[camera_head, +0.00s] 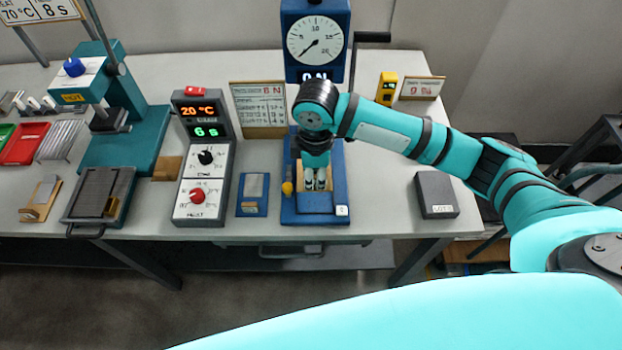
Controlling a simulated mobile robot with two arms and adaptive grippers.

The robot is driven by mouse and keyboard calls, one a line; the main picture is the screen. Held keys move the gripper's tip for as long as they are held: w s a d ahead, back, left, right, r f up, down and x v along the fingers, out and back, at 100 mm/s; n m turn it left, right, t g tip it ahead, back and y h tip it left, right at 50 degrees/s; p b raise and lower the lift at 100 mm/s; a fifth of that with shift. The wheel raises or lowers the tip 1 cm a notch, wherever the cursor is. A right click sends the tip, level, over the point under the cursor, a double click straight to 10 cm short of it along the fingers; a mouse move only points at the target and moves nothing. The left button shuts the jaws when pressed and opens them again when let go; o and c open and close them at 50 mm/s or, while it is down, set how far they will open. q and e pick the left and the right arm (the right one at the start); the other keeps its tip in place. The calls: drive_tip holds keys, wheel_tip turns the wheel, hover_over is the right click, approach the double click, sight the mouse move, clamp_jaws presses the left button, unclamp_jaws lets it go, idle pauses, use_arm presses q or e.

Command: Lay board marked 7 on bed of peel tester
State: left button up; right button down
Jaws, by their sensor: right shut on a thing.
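The peel tester (342,208) is a blue stand with a round dial gauge (316,40) on top and a bed low at the front. My right gripper (316,186) points down over the bed, its fingers shut on a tan board (335,183). The fingers and wrist hide much of the board. No 7 can be read on it, and I cannot tell whether it rests on the bed. My left gripper is not in view.
A dark grey box (436,194) stands to the right. The table between tester and dark box is clear.

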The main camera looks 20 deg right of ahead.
sight(316, 191)
drive_tip(key=f, duration=0.2)
drive_tip(key=s+f, duration=0.1)
drive_tip(key=f, duration=0.1)
drive_tip(key=shift+s+f, duration=0.1)
drive_tip(key=f, duration=0.2)
drive_tip(key=f+p, duration=0.1)
drive_tip(key=shift+w+f, duration=0.2)
drive_tip(key=shift+f, duration=0.15)
drive_tip(key=c, duration=1.5)
unclamp_jaws()
drive_tip(key=shift+o, duration=0.9)
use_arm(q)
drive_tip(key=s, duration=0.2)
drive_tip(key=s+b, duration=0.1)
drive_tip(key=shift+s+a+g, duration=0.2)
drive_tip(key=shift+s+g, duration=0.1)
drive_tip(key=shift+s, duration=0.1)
use_arm(e)
wheel_tip(316, 191, up, 12)
drive_tip(key=shift+r, duration=0.1)
